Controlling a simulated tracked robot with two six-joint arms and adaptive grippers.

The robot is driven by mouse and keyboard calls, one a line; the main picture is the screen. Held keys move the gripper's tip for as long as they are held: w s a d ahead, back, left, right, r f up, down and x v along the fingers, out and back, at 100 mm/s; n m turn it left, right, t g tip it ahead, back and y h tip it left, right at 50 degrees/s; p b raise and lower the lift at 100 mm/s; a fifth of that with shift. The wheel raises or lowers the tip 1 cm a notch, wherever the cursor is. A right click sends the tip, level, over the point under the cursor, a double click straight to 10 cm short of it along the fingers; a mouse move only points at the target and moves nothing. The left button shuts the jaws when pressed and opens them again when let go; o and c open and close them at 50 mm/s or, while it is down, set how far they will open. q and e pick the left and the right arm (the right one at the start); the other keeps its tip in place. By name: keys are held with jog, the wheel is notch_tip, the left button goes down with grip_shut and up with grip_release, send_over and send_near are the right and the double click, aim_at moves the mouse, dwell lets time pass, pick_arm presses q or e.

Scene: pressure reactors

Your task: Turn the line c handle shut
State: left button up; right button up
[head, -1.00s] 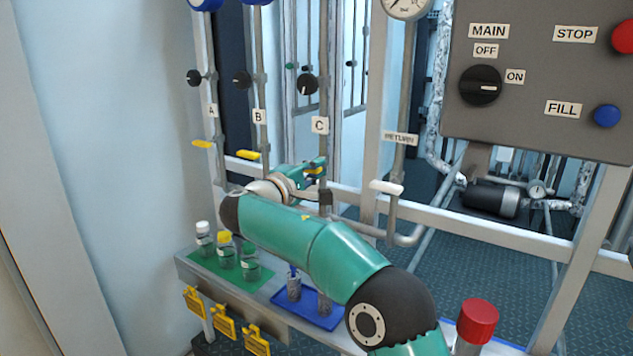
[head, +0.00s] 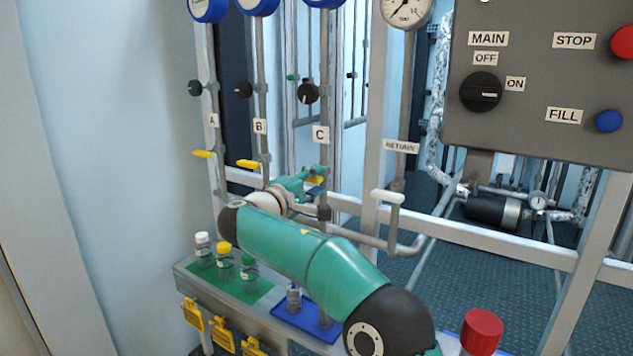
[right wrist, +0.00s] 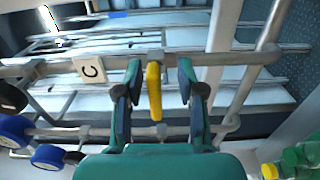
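The yellow line C handle (head: 314,181) is mostly hidden behind my right gripper (head: 316,176) in the head view. The white C label (head: 320,134) is on the pipe above it. In the right wrist view the yellow handle (right wrist: 154,92) lies between the two fingers of my right gripper (right wrist: 160,78), with a visible gap on each side. The fingers are open and not closed on it. The handle lies across the line C pipe (right wrist: 206,59). The C label (right wrist: 90,69) is left of the fingers. My left gripper is not in view.
Yellow handles of line A (head: 203,154) and line B (head: 248,164) are left of my right arm. A white-handled return valve (head: 387,197) is close on the right. Below, bottles stand on a green mat (head: 258,293) beside a blue tray (head: 322,332). A control panel (head: 550,75) hangs upper right.

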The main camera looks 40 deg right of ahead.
jog(key=shift+r, duration=0.15)
jog(key=shift+s, duration=0.1)
jog(key=shift+s+a, duration=0.1)
jog(key=shift+a, duration=0.2)
jog(key=v, duration=1.1)
jog(key=shift+a, duration=0.2)
